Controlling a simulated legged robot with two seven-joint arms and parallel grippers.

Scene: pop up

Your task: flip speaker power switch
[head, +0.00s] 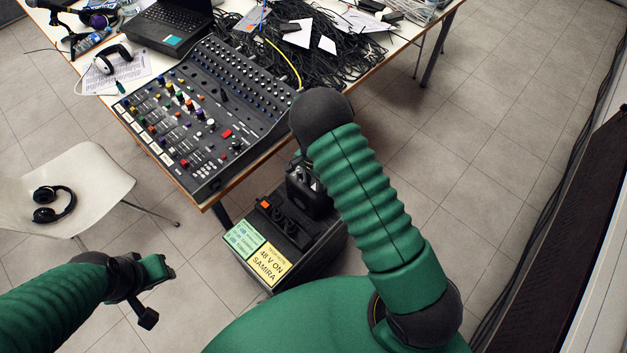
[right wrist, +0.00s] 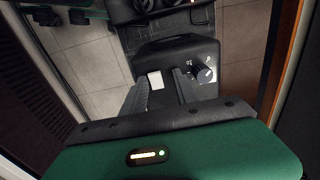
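A black box-shaped speaker (head: 318,247) stands on the floor below the table's front corner, with green and yellow labels on top. In the right wrist view, a dark panel (right wrist: 180,48) carries a pale square piece that looks like a switch (right wrist: 154,80) and a round knob (right wrist: 205,74) to its right. My right gripper (head: 308,188) is over the speaker's back part in the head view, partly hidden by my arm. In the right wrist view its fingers (right wrist: 158,84) are apart, either side of the pale square; contact cannot be told. My left gripper (head: 153,292) is open and empty at lower left.
The table (head: 205,205) holds a mixing console (head: 205,110), a laptop (head: 170,25) and tangled black cables (head: 335,55). A white chair (head: 95,165) with black headphones (head: 55,204) stands at left. Tiled floor is clear to the right.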

